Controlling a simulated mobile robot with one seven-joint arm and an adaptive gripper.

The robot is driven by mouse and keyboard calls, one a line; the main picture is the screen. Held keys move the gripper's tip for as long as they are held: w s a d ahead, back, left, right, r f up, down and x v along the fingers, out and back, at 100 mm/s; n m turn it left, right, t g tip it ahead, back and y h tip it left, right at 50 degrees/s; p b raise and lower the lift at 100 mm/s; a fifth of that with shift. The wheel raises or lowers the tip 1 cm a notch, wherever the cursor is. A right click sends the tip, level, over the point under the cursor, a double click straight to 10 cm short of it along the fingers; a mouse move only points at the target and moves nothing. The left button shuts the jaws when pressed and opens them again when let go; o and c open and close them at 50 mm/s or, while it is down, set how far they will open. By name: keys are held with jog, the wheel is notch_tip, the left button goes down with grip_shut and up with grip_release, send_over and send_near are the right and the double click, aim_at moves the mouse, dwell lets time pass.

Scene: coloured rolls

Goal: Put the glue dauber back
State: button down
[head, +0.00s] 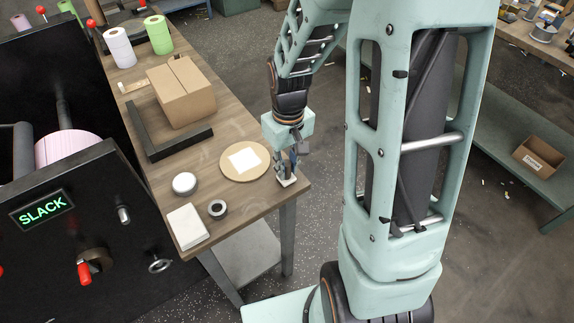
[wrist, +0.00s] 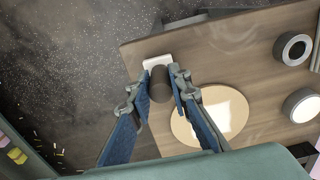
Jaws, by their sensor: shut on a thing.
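My gripper (head: 286,162) is at the near right corner of the wooden table. In the wrist view, my gripper (wrist: 163,84) is shut on a dark, round-ended piece (wrist: 160,84), which I take to be the glue dauber. Its lower part is hidden by the piece itself. A small white block (wrist: 157,61) shows just behind it at the table corner, and also in the head view (head: 288,182), below my fingers. I cannot tell whether the dauber touches the block or is above it.
A round board (head: 230,168) with a white square lies close beside my gripper. A black angle bar (head: 150,148) and cardboard box (head: 181,92) are farther back. The table edge is close.

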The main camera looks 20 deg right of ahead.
jog(key=shift+f, duration=0.3)
jog(key=c, duration=1.7)
grip_release()
jog(key=shift+r, duration=0.15)
